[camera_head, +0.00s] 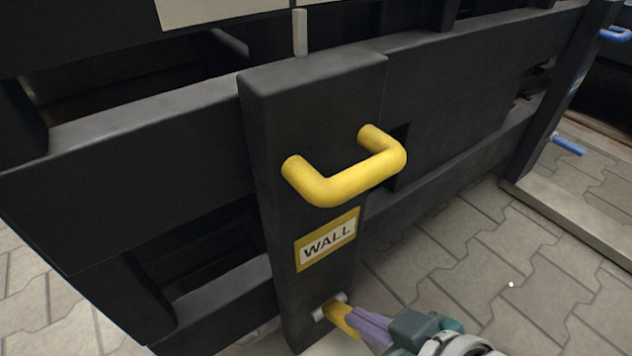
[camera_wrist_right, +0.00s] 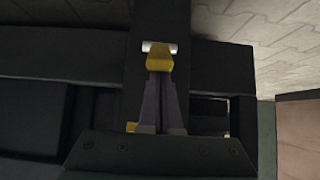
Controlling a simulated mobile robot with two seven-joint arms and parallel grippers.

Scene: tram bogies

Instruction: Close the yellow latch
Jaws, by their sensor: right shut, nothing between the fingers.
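The yellow latch (camera_head: 341,317) is a small yellow tab on a pale metal pin, low on a dark upright post, below a yellow label reading WALL. My right gripper (camera_head: 368,328) is at the latch, its purple-grey fingers shut together with nothing between them. In the right wrist view the latch (camera_wrist_right: 159,57) sticks out just beyond the closed fingertips (camera_wrist_right: 160,78). The fingertips overlap the tab's edge in the picture; I cannot tell if they touch it. My left gripper is not in view.
A large yellow handle (camera_head: 345,182) juts out from the post (camera_head: 313,95) above the WALL label (camera_head: 327,240). Dark horizontal beams run to both sides. Blue handles (camera_head: 568,146) show at the far right. Paved floor (camera_head: 470,265) lies open to the right.

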